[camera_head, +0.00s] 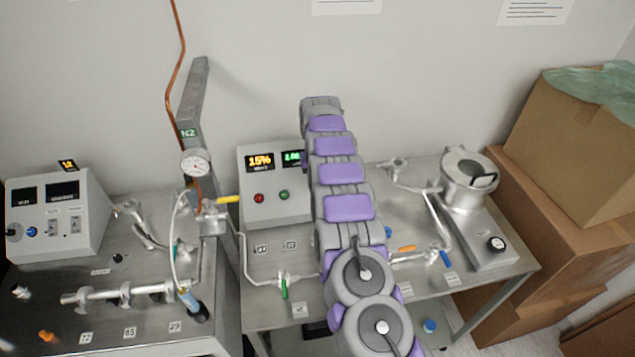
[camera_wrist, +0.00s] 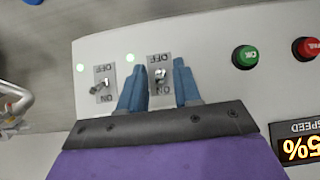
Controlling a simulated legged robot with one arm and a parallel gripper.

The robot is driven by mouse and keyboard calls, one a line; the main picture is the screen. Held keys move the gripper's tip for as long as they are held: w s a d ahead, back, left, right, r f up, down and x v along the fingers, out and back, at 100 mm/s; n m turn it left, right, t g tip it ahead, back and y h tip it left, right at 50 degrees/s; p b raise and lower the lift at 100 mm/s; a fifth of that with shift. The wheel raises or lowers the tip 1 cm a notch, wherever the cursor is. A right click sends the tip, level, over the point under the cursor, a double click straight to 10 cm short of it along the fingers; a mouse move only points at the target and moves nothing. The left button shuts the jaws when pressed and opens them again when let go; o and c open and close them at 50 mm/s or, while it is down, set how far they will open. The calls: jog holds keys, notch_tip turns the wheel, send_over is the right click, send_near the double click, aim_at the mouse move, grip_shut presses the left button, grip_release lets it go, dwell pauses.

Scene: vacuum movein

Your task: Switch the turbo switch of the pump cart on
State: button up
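The pump cart's pale control box (camera_head: 262,190) stands at the middle back in the head view, its right part hidden by my arm. In the wrist view its panel (camera_wrist: 215,75) appears upside down with two toggle switches marked OFF and ON. The left toggle (camera_wrist: 102,85) leans toward its ON mark. The right toggle (camera_wrist: 159,77) lies between the fingertips of my gripper (camera_wrist: 158,78); its lever position is unclear. The blue fingers are apart, one on each side of it; contact cannot be told. No readable name shows which switch is turbo. My gripper is not discernible in the head view.
A green button (camera_wrist: 245,57), a red button (camera_wrist: 305,48) and a speed display (camera_wrist: 300,148) share the panel. A gauge (camera_head: 196,163) and post stand left of the box. A metal chamber (camera_head: 468,177) and cardboard boxes (camera_head: 575,140) are at right.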

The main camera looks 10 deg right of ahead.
jog(key=r+p, duration=0.5)
jog(key=w+r+p, duration=0.1)
jog(key=r+p, duration=0.5)
jog(key=w+r+p, duration=0.1)
jog(key=r+p, duration=0.5)
jog(key=shift+w, duration=0.2)
jog(key=shift+r, duration=0.1)
dwell(0.3)
jog(key=shift+r, duration=0.1)
dwell(0.5)
